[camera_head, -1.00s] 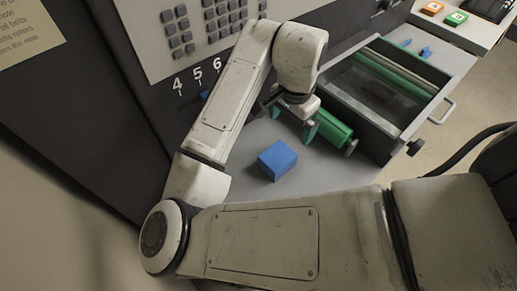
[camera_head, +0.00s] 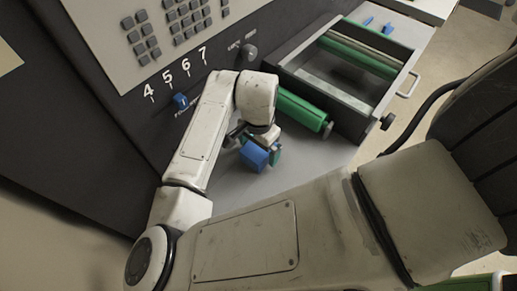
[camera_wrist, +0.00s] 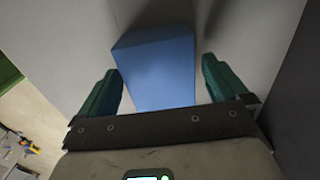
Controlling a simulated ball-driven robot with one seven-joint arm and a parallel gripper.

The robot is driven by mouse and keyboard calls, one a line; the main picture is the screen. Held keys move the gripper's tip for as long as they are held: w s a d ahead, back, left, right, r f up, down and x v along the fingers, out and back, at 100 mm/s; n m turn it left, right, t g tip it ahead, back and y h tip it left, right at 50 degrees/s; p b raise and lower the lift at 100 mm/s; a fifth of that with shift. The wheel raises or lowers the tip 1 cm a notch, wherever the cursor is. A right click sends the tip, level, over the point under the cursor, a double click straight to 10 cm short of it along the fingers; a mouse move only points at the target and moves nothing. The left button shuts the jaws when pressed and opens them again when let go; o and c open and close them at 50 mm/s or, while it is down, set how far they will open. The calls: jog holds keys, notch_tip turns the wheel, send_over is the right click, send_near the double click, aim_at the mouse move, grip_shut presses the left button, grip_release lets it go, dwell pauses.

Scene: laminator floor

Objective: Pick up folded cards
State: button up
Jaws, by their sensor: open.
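A blue block (camera_head: 253,156) lies on the grey worktop in front of the machine panel. I see nothing that is plainly folded cards, and cannot tell whether this block is meant. In the wrist view the block (camera_wrist: 158,68) is between the two green fingers of my gripper (camera_wrist: 163,80), one on each side. The fingers are open, with a small gap visible on the right. Contact on the left cannot be told.
A green roller (camera_head: 302,109) lies just right of my gripper, beside an open dark tray (camera_head: 350,118) with rollers inside. The panel has a blue knob (camera_head: 181,100) and a grey knob (camera_head: 248,52). Small blue pieces (camera_head: 387,28) lie beyond the tray. Bare worktop lies right of the block.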

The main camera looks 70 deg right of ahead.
jog(key=shift+f, duration=0.7)
jog(key=shift+c, duration=0.5)
jog(key=c, duration=1)
